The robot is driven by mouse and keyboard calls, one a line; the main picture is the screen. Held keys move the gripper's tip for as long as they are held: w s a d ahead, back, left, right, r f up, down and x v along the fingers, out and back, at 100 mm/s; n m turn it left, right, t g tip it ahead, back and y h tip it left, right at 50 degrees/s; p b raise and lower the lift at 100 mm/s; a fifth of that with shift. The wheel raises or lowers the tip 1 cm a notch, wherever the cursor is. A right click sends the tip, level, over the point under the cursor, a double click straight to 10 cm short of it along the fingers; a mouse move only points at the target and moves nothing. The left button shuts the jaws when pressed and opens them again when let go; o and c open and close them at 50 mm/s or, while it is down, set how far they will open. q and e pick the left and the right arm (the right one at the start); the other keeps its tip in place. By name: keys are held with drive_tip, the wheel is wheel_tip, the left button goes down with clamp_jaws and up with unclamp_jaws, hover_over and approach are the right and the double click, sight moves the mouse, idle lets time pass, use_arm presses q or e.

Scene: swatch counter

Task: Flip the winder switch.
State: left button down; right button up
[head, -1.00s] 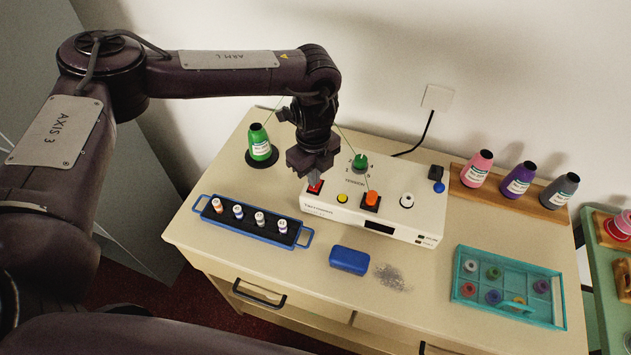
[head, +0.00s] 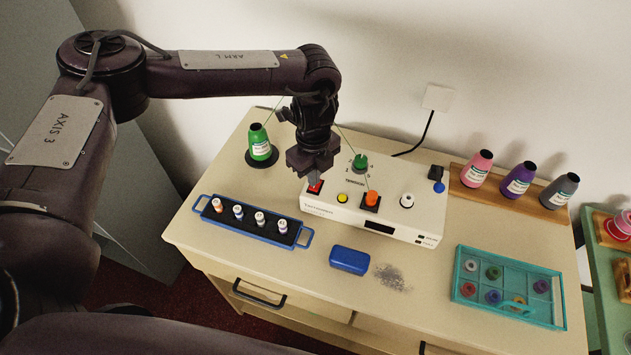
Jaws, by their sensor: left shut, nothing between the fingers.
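The winder is a white box (head: 325,207) near the back middle of the counter. A red rocker switch (head: 317,188) sits at its left end, partly hidden by my left gripper. My left gripper (head: 314,184) is shut and empty, pointing down with its fingertips at or just above the red switch; I cannot tell whether they touch. To the right on the box are a yellow button (head: 342,198), an orange bobbin (head: 371,198) and a white knob (head: 407,200). My right gripper is not in view.
A green thread cone (head: 259,143) stands left of the winder. In front are a blue tray (head: 298,236) with several small spools, a blue block (head: 348,260) and a teal box (head: 462,284). Three cones stand on a wooden rack (head: 540,210) at right.

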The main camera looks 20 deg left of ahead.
use_arm(q)
drive_tip(key=shift+f+b, duration=0.65)
drive_tip(key=shift+f, duration=0.35)
idle(0.5)
drive_tip(key=shift+s, duration=0.1)
drive_tip(key=shift+r+p, duration=0.75)
drive_tip(key=shift+r, duration=0.05)
drive_tip(key=shift+r+p, duration=2.15)
drive_tip(key=shift+r, duration=0.6)
drive_tip(key=shift+f, duration=0.1)
